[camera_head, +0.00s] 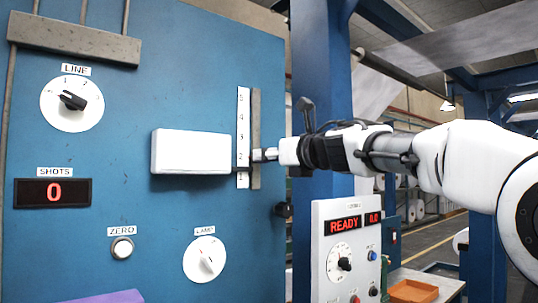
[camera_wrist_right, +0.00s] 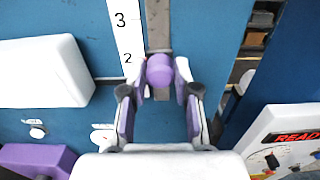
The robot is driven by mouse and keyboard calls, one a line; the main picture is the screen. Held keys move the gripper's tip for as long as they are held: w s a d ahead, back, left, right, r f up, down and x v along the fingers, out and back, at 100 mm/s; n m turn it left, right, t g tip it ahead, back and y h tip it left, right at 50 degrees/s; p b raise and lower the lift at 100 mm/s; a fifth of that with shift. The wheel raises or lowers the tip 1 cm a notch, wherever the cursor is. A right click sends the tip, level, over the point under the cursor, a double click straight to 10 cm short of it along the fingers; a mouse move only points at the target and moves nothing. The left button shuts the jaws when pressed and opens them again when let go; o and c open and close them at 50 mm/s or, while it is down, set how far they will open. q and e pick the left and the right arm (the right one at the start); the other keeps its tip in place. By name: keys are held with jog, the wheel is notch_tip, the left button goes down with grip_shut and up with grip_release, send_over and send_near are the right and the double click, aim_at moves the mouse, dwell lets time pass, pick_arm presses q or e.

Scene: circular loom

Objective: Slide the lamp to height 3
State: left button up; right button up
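The lamp is a white box (camera_head: 190,152) on the blue panel, left of a white number scale (camera_head: 243,105). It also shows at the left in the wrist view (camera_wrist_right: 45,72). A grey vertical rail (camera_head: 256,110) runs beside the scale. A purple knob (camera_wrist_right: 160,72) sits in front of the rail (camera_wrist_right: 158,25), about level with 2. My right gripper (camera_head: 268,154) is at this knob. In the wrist view its fingertips (camera_wrist_right: 161,75) lie against both sides of the knob. A thin dark pointer shows just below 2. My left gripper is not in view.
The panel carries a LINE dial (camera_head: 72,103), SHOTS display (camera_head: 53,192), ZERO button (camera_head: 122,248) and LAMP dial (camera_head: 205,259). A white READY box (camera_head: 346,250) stands right of the rail, below my right arm. A purple block (camera_wrist_right: 38,160) lies low on the left.

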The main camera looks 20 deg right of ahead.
jog(key=shift+r+p, duration=2.45)
jog(key=shift+r, duration=0.05)
grip_shut()
jog(key=shift+f, duration=0.2)
jog(key=o, duration=1)
grip_release()
jog(key=shift+s, duration=0.1)
notch_tip(320, 180, up, 10)
jog(key=shift+f, duration=0.1)
